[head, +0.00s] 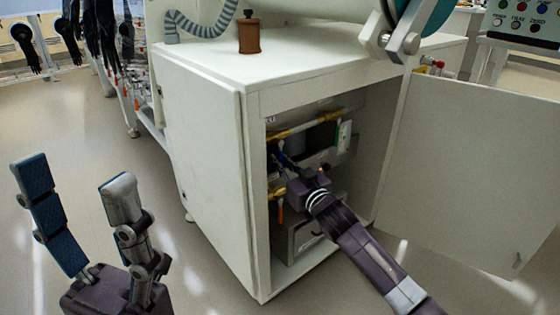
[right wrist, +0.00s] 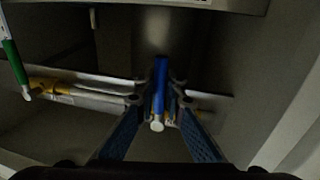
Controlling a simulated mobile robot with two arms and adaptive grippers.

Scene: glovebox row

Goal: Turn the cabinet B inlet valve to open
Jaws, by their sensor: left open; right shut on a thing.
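In the right wrist view a blue valve handle (right wrist: 160,85) with a pale end stands between the fingers of my right gripper (right wrist: 160,95), which is shut on it. The handle sits in front of a metal strip with a yellow pipe (right wrist: 60,90). In the head view my right gripper (head: 284,162) reaches inside the open white cabinet (head: 205,165), by the yellow pipework; the blue handle is mostly hidden there. I cannot read any cabinet letter or inlet mark. My left gripper (head: 76,180) is open and empty, outside the cabinet at the lower left.
The cabinet door (head: 470,170) stands swung open to the right of my right arm. A green handle (right wrist: 14,65) is at the left in the right wrist view. An orange handle (head: 280,210) hangs below my right gripper. A brown bottle (head: 249,35) stands on the cabinet top.

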